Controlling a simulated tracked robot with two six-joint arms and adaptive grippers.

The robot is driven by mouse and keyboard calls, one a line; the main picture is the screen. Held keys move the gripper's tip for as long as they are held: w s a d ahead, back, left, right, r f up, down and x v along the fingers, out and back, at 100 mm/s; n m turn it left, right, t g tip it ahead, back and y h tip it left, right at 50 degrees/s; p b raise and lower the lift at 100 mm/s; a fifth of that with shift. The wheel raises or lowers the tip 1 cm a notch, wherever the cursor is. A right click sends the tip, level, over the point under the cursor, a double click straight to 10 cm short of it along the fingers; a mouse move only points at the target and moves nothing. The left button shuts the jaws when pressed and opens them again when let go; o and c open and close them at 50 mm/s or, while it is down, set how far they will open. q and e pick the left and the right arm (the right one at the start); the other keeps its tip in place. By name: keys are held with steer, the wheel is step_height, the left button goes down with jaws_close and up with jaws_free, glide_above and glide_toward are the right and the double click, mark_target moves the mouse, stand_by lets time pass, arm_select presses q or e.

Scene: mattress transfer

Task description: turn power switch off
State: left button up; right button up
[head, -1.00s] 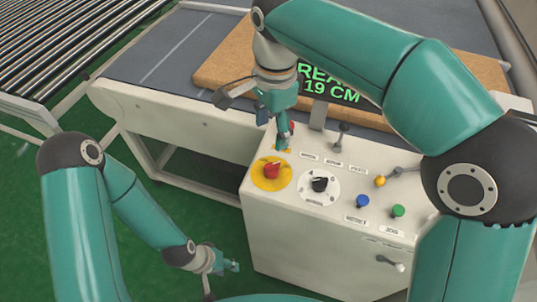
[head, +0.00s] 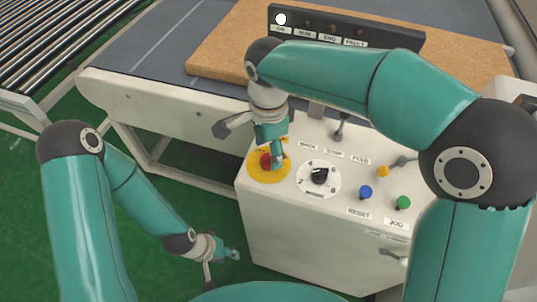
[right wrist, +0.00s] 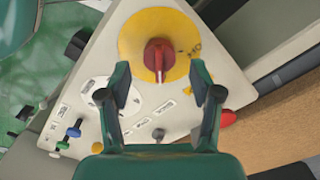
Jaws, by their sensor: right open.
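A red rotary knob (head: 266,161) sits on a round yellow plate (head: 257,177) at the left end of the control panel's top. It also shows in the right wrist view, as a red handle (right wrist: 158,55) on the yellow disc (right wrist: 130,40). My right gripper (head: 276,163) is over the knob's right side in the head view. In the right wrist view my right gripper (right wrist: 160,84) is open, its fingertips apart on either side of the line to the knob, with nothing clamped between them. My left gripper (head: 234,254) hangs low at the panel's left front; its jaw opening is unclear.
A black selector (head: 319,176), blue button (head: 366,192), green button (head: 403,202) and yellow knob (head: 383,171) stand nearby. Another red part (right wrist: 228,118) is beside the right finger. A lamp panel (head: 400,38) with one lit white lamp stands behind, near the brown mattress board (head: 222,65).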

mark_target(268, 155)
steer(key=shift+f, duration=1.5)
steer(key=c, duration=1.1)
steer(key=shift+c, duration=0.2)
